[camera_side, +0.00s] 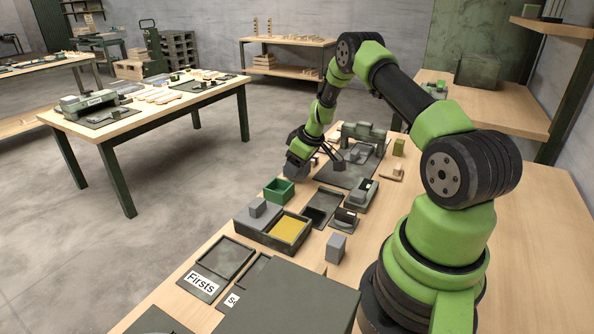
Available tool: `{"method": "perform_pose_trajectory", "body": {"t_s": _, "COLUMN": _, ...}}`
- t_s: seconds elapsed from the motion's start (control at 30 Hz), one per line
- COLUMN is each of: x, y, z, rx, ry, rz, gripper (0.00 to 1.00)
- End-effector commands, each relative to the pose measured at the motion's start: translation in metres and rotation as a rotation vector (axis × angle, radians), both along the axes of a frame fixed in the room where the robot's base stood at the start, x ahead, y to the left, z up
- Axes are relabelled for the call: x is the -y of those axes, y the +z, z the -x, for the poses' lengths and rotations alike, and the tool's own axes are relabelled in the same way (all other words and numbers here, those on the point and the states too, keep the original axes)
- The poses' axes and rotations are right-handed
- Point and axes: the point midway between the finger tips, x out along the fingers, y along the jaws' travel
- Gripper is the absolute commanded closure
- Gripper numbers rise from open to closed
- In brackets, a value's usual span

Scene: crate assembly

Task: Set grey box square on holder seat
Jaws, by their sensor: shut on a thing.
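My gripper (338,160) reaches toward the dark mat at the back of the bench, its fingers small and dark in this view. It appears shut on a small grey box (353,155), which is low over or at the grey-green holder (364,133) on that mat. The box is partly hidden and tiny here. I cannot tell whether it touches the seat or sits square. The seat itself is not clearly visible.
A green open bin (279,190), a tray with yellow contents (262,235) and a loose grey block (336,248) stand nearer on the bench. A large dark box (290,299) fills the front.

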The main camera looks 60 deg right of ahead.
Motion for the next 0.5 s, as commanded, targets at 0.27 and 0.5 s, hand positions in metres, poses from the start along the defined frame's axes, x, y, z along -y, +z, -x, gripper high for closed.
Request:
{"method": "perform_pose_trajectory", "body": {"t_s": 0.27, "x": 0.001, "y": 0.059, "z": -0.001, "rx": 0.004, "ry": 0.001, "rz": 0.005, "gripper": 0.64}}
{"method": "perform_pose_trajectory", "body": {"t_s": 0.5, "x": -0.002, "y": 0.083, "z": 0.004, "rx": -0.001, "ry": 0.055, "rz": 0.001, "gripper": 0.64}}
